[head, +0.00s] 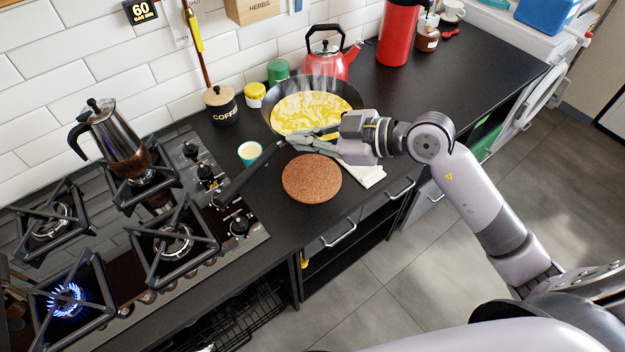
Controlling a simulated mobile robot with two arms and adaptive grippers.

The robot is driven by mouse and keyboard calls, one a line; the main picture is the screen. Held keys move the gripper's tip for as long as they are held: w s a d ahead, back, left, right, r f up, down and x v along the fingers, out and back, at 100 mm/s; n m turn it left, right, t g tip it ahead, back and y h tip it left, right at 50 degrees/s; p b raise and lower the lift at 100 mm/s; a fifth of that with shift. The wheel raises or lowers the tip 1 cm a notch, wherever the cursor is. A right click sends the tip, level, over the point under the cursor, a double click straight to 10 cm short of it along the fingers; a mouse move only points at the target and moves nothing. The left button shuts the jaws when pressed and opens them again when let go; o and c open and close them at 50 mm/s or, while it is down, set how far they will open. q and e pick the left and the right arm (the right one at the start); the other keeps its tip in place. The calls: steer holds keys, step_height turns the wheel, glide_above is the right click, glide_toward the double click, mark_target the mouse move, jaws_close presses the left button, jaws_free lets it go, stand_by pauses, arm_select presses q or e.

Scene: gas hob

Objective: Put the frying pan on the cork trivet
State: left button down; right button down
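The black frying pan (357,92) holds yellow egg and is steaming. It is over the counter behind the cork trivet, in front of the red kettle. Its long black handle (245,178) runs down-left toward the hob. My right gripper (300,141) is shut on the frying pan's handle near the pan, and its fingers hide part of it. I cannot tell whether the pan touches the counter. The round brown cork trivet (312,179) lies bare on the counter, just in front of the gripper. My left gripper is not in view.
A small teal cup (249,152) stands left of the trivet near the handle. A white cloth (362,176) lies right of it. The red kettle (331,58) is behind the pan. The hob has a lit front-left burner (68,298) and a moka pot (118,145).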

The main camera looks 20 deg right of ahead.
steer(key=shift+w+a+f+b, duration=0.1)
steer(key=shift+f+b, duration=1.75)
steer(key=shift+f, duration=8)
steer(key=c, duration=2.2)
jaws_free()
steer(key=shift+f, duration=0.2)
steer(key=o, duration=0.4)
steer(key=shift+r, duration=0.1)
steer(key=v, duration=1.2)
steer(key=shift+a+r, duration=0.1)
